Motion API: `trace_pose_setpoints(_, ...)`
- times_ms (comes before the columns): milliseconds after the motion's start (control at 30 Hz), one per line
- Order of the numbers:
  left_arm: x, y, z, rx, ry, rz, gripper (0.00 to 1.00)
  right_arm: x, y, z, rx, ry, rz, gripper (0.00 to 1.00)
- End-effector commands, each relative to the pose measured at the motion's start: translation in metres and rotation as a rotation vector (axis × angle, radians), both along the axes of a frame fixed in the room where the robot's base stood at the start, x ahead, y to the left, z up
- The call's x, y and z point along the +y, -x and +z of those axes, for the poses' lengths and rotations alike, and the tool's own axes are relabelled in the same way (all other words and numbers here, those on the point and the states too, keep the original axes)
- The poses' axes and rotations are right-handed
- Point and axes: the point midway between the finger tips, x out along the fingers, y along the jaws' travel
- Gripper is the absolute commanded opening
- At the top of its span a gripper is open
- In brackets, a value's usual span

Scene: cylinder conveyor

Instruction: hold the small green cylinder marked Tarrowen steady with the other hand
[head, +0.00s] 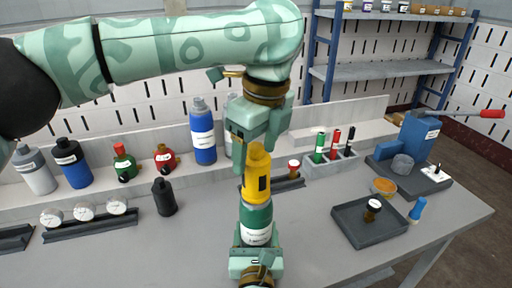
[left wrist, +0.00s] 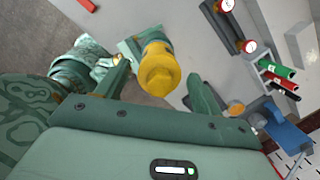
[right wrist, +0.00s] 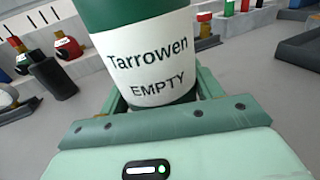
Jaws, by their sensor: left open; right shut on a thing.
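The small green cylinder (head: 256,219) with a white label stands upright above the bench at the middle front of the head view. A yellow cap (head: 256,175) tops it. In the right wrist view the label (right wrist: 146,62) reads "Tarrowen EMPTY". My right gripper (head: 256,245) is shut on the cylinder's lower part, a finger on each side. My left gripper (head: 257,145) is open and points down over the yellow cap. In the left wrist view the cap (left wrist: 157,70) lies between the spread fingers, with a visible gap to the right finger.
Gauges on a dark rail (head: 90,224) and a black bottle (head: 164,197) stand to the left. A dark tray (head: 365,236) with a small item lies to the right. Blue, red and green bottles line the back.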

Motion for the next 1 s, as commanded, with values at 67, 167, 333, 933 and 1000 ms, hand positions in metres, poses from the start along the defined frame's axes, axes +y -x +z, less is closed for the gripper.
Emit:
trace_pose_setpoints(67, 0.0, 0.0, 0.0, -0.002, -0.002, 0.072, 0.67, 0.0, 0.0, 0.0, -0.001, 0.0, 0.0, 0.37)
trace_pose_setpoints(167, 0.0, -0.001, 0.001, -0.003, -0.002, 0.267, 0.67, 0.0, 0.0, 0.0, -0.001, 0.0, 0.0, 0.37)
trace_pose_setpoints(333, 0.0, 0.0, 0.0, -0.001, -0.002, 0.498, 0.67, 0.0, 0.0, 0.0, -0.001, 0.0, 0.0, 0.37)
trace_pose_setpoints(933, 0.0, 0.0, -0.012, 0.001, -0.002, 0.513, 0.67, 0.0, 0.0, 0.0, -0.001, 0.0, 0.0, 0.37)
trace_pose_setpoints(1000, 0.0, 0.0, -0.018, 0.001, -0.003, 0.513, 0.67, 0.0, 0.0, 0.0, -0.001, 0.0, 0.0, 0.37)
